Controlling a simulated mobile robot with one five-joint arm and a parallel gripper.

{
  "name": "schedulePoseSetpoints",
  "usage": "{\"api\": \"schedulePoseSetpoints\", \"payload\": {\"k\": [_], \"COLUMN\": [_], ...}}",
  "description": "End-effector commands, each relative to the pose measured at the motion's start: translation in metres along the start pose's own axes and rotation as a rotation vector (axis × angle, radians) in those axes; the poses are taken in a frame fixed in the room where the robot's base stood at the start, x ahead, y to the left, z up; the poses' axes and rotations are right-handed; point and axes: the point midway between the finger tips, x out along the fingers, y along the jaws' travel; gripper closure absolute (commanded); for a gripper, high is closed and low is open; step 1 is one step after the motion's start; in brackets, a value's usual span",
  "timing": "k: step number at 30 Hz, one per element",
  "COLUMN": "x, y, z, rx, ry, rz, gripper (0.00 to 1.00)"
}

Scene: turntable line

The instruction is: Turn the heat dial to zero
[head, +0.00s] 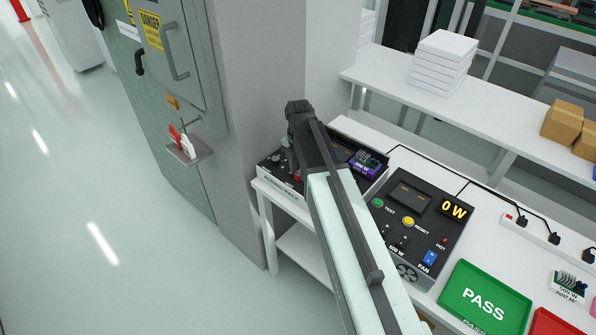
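My arm reaches up from the bottom over the bench, and its dark end joint is above the left black box (268,162) with a white front. My gripper (289,153) is mostly hidden behind the arm, low over the left part of that box. I cannot tell whether it is open or shut, or whether it touches anything. A small round knob (275,158) and a red button (297,177) show beside it. The heat dial cannot be identified for sure; labels there are too small to read.
A black control panel (452,243) has a display (455,210) reading 0 W, buttons, small controls and a blue fan switch. A green PASS tray (462,305) and a red tray (560,325) lie at front right. A grey pillar (250,90) stands left of the bench. Floor further left is clear.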

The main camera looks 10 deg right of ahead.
Motion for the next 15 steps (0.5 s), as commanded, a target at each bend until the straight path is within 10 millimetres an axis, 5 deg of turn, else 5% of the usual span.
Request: {"api": "schedulePoseSetpoints", "payload": {"k": [3, 15], "x": [0.0005, -0.0079], "y": [-0.0017, -0.0005], "z": [-0.0015, -0.0007], "rx": [0.000, 0.000], "ry": [0.004, 0.001], "rz": [-0.005, -0.002], "gripper": [0.48, 0.48]}}
